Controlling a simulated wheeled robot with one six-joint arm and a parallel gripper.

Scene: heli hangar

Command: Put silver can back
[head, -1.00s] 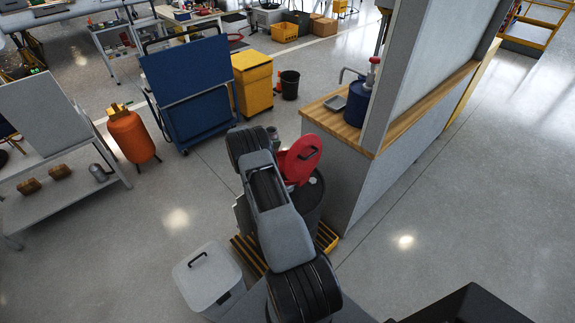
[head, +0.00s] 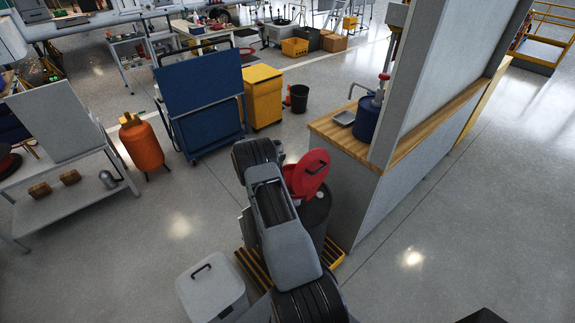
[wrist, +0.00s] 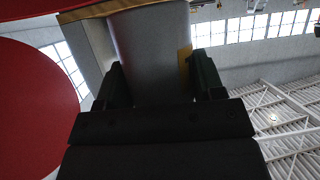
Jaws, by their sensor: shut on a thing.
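The can's far end runs out of the top of the picture. In the head view my own arm hides most of the gripper; only a small grey bit of the can (head: 277,148) shows beyond it, left of the red lid (head: 308,175).
The red lid stands tilted open on a dark drum (head: 316,212) over a yellow-striped base. A wood-topped counter (head: 335,135) and partition are close on the right. A white lidded bin (head: 212,288) stands front left. A grey shelf (head: 60,205) holds a silver container (head: 107,179).

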